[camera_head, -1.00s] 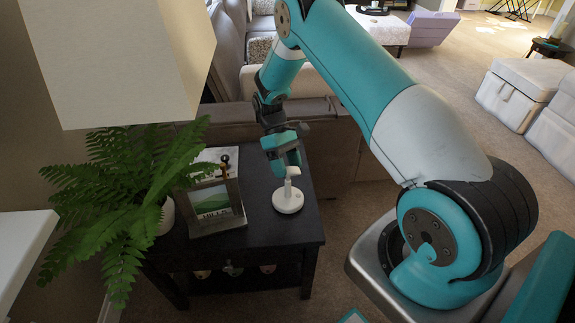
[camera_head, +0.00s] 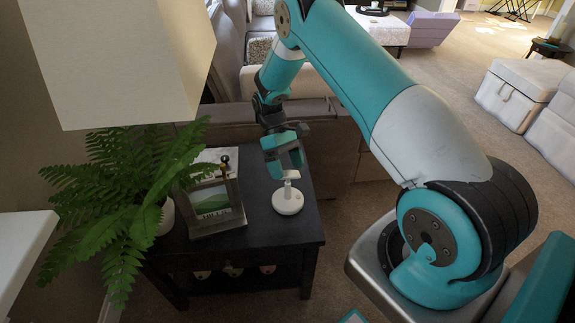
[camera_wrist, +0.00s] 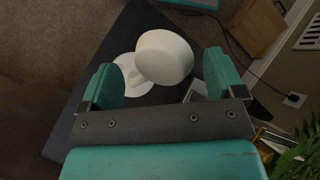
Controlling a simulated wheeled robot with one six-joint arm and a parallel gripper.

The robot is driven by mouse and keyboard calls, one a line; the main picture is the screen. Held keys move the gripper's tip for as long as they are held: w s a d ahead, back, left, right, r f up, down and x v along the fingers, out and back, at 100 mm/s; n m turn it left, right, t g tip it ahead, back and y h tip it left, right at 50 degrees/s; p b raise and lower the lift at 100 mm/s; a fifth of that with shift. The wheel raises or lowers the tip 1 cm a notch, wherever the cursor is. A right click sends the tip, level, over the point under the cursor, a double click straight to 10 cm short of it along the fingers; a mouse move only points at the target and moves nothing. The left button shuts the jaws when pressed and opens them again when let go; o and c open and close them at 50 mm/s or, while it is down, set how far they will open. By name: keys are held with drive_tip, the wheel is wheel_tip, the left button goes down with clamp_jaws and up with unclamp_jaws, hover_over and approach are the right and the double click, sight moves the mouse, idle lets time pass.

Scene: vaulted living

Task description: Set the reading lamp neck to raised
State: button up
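The reading lamp (camera_head: 288,201) is small and white, with a round base standing on the dark side table. In the head view its top is partly hidden by my gripper (camera_head: 285,165), which is just above the base. In the wrist view the lamp's rounded white head (camera_wrist: 164,57) lies between and a little beyond the two teal fingers of my gripper (camera_wrist: 163,78). The fingers are wide apart, with a visible gap on the right of the head. The lamp's base (camera_wrist: 130,85) shows behind the head. The neck is mostly hidden, so its angle is hard to tell.
The dark side table (camera_head: 265,232) also holds a picture frame (camera_head: 213,208) and a fern (camera_head: 125,185), left of the lamp. A large cream lampshade (camera_head: 120,65) hangs at upper left. A brown sofa (camera_head: 335,125) stands behind the table. Carpet is open to the right.

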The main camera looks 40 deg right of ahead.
drive_tip(key=shift+w, duration=0.1)
drive_tip(key=p+v, duration=0.6)
drive_tip(key=v, duration=1.1)
drive_tip(key=shift+r, duration=0.3)
drive_tip(key=shift+f, duration=0.1)
drive_tip(key=shift+c, duration=0.2)
